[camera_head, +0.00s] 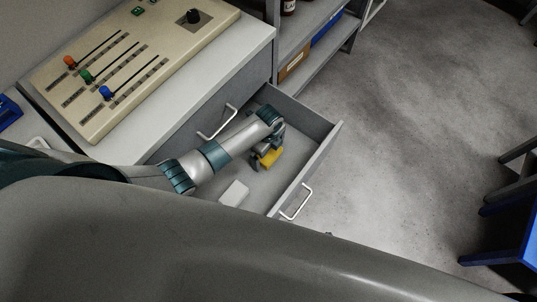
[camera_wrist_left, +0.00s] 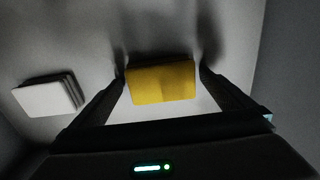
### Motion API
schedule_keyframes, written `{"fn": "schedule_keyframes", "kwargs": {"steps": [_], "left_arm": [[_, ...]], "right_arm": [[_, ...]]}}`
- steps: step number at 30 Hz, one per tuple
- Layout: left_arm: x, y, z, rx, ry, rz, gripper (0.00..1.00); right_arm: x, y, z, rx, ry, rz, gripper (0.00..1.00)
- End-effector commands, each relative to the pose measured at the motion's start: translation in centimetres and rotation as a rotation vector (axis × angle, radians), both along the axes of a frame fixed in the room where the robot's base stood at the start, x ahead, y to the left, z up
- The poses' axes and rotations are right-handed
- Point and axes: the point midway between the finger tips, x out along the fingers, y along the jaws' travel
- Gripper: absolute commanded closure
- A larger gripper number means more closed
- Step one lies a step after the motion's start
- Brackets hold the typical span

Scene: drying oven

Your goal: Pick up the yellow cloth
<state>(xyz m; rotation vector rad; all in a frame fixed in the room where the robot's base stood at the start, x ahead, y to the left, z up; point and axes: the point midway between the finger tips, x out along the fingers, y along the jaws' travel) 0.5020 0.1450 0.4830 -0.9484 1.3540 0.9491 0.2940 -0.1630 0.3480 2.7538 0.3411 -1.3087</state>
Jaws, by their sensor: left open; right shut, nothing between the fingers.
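The yellow cloth (camera_head: 271,158) is a small folded block lying in the open drawer (camera_head: 322,152). In the left wrist view the yellow cloth (camera_wrist_left: 161,82) lies between the fingertips of my left gripper (camera_wrist_left: 162,75). The fingers stand open, one on each side of it; I cannot tell whether they touch it. In the head view my left gripper (camera_head: 264,160) reaches down into the drawer at the cloth and partly hides it. My right gripper is not in view.
A white folded stack (camera_head: 234,193) lies in the drawer to the left of the cloth; it also shows in the left wrist view (camera_wrist_left: 46,95). The drawer has a metal handle (camera_head: 296,203). A control panel (camera_head: 130,55) sits on the cabinet. A shelf (camera_head: 318,48) stands behind.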

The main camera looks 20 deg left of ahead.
Motion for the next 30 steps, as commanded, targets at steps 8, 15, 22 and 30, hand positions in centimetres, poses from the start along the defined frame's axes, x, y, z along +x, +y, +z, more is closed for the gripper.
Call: {"fn": "schedule_keyframes", "kwargs": {"steps": [8,15,22,30], "left_arm": [[0.0,-0.02,0.02,0.0,0.0,0.0,0.0],[0.0,-0.02,0.02,0.0,0.0,0.0,0.36],[0.01,-0.03,0.03,0.0,0.0,0.0,0.44],[0.02,-0.02,0.25,0.0,0.0,0.0,0.44]], "right_arm": [[0.0,-0.02,0.01,0.0,0.0,0.0,1.0],[-0.01,-0.03,0.0,0.0,0.001,0.0,1.0],[-0.05,-0.05,-0.04,0.0,0.002,0.0,1.0],[-0.26,-0.11,0.0,-0.003,0.008,0.0,1.0]]}}
